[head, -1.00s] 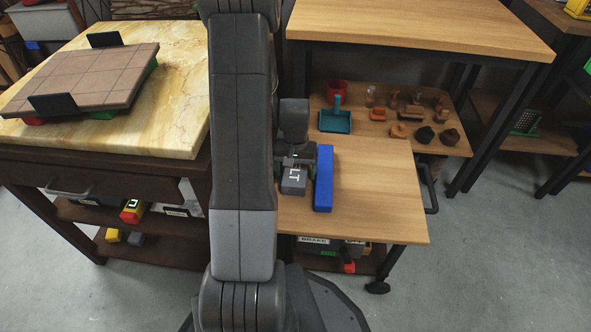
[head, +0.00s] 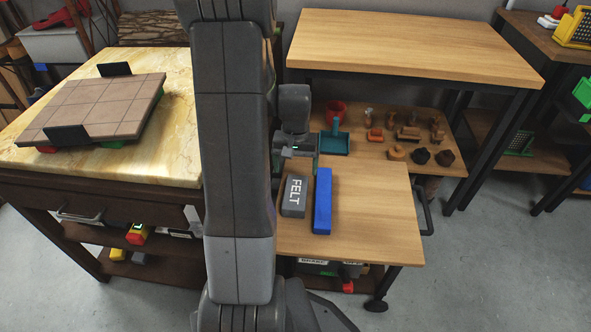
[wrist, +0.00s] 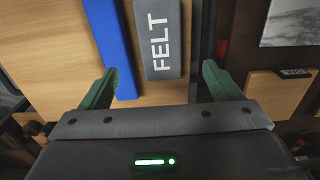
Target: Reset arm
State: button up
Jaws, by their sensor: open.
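My gripper (head: 297,152) is in the middle of the head view, above the wooden cart top (head: 375,225). In the wrist view my gripper (wrist: 158,88) shows two green fingers wide apart with nothing between them. A grey block marked FELT (head: 293,196) lies on the cart top just in front of my gripper, apart from it. The block also shows in the wrist view (wrist: 162,40), beyond the fingertips. A long blue bar (head: 322,200) lies right beside the FELT block. My arm covers part of the cart's left side in the head view.
A teal dustpan (head: 335,142), a red cup (head: 335,112) and several small wooden pieces stand at the cart's back. A taller wooden table (head: 420,45) stands behind. At left, a marble-topped table (head: 180,140) bears a tiled board (head: 95,108). The cart's front right is clear.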

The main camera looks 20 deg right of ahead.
aim_at(295, 192)
jog(key=shift+f, duration=0.1)
notch_tip(295, 192, down, 13)
jog(key=b, duration=0.5)
notch_tip(295, 192, up, 5)
jog(key=shift+f+p, duration=0.15)
jog(key=shift+p, duration=0.9)
jog(key=shift+f, duration=0.1)
